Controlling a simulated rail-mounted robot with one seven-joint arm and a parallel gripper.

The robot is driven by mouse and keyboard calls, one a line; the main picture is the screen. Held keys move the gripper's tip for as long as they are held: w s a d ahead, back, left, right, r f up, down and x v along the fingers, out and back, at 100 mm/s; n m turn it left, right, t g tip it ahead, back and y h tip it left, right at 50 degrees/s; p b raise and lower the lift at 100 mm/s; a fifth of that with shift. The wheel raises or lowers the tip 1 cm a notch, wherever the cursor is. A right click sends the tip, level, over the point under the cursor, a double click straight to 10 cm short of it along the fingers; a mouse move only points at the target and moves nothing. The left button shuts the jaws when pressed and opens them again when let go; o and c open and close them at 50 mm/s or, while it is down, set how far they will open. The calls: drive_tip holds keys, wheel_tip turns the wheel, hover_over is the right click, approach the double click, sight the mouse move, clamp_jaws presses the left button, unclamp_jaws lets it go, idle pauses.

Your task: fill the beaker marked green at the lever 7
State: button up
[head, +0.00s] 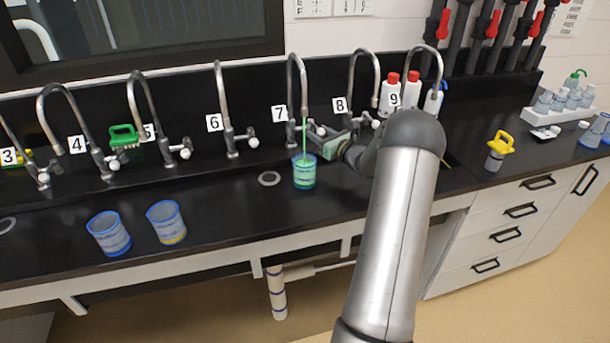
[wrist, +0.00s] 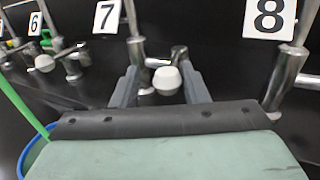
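The tap marked 7 (head: 292,80) has a green stream (head: 305,140) running from its spout. The stream falls into a blue-rimmed beaker (head: 305,180), which stands upright under the spout and looks green inside; its marking cannot be told apart from the liquid. The stream (wrist: 22,105) and part of the beaker's rim (wrist: 32,150) also show at the left of the wrist view. My gripper (head: 322,130) is at the lever of tap 7. In the wrist view, the lever's white knob (wrist: 167,80) sits between my gripper's two spread fingers (wrist: 160,90), with gaps visible beside it.
Two more blue-rimmed beakers (head: 109,236) (head: 166,224) stand at the front left of the bench. The right one has a yellow base. Taps 6 (head: 220,100) and 8 (head: 352,85) flank tap 7. A drain (head: 269,179) lies left of the green beaker.

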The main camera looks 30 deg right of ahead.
idle(0.4)
drive_tip(key=s+b, duration=0.1)
drive_tip(key=s, duration=0.6)
drive_tip(key=shift+d, duration=0.2)
